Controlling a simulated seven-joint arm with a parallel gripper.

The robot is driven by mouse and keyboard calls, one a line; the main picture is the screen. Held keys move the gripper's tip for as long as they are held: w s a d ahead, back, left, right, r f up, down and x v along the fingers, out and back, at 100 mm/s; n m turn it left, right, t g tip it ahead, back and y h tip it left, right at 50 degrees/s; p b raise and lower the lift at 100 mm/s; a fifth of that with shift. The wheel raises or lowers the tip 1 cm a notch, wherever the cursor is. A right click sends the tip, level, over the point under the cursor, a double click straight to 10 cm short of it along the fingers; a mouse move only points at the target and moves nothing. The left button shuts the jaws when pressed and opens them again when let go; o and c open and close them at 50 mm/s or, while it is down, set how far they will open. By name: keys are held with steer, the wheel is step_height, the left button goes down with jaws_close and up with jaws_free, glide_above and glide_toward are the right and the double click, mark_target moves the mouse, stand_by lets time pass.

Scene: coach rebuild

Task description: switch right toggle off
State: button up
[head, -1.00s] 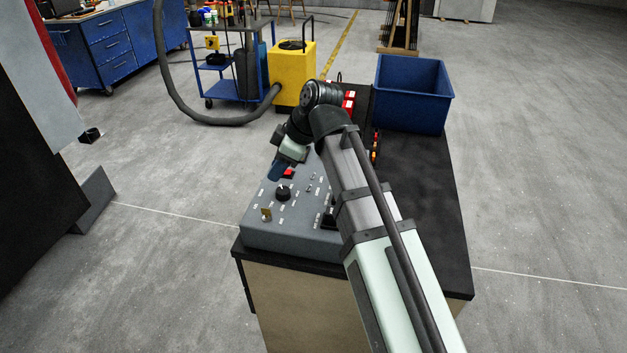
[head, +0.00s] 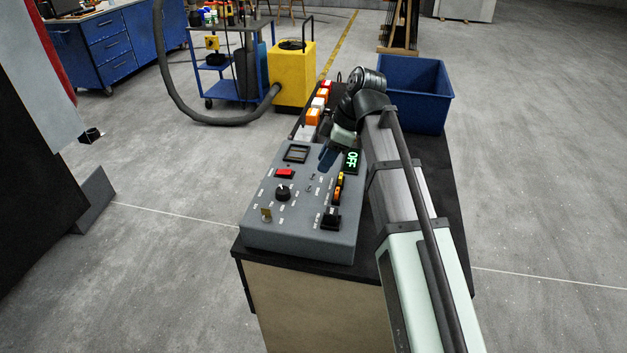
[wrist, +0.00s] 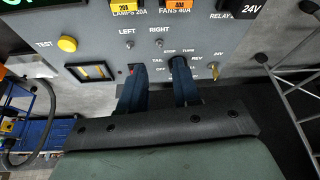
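The grey control panel (head: 262,222) lies on the bench, with small metal toggles on its face. In the wrist view the right toggle (wrist: 159,43) sits under the label RIGHT, and the left toggle (wrist: 130,44) is beside it under LEFT. Their lever positions are too small to tell. My gripper (wrist: 158,68) is open and empty, its dark blue fingers spread. The toggles lie ahead of the gap between the fingertips, apart from them. In the head view my gripper (head: 325,163) hangs over the panel's far part. A display (head: 352,160) reads OFF in green.
Orange breakers (head: 339,184) and a black switch (head: 330,219) line the panel's right side. A blue bin (head: 412,85) stands behind.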

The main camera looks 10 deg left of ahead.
mark_target(313, 190)
steer(key=x, duration=0.8)
steer(key=shift+f, duration=0.1)
jaws_close()
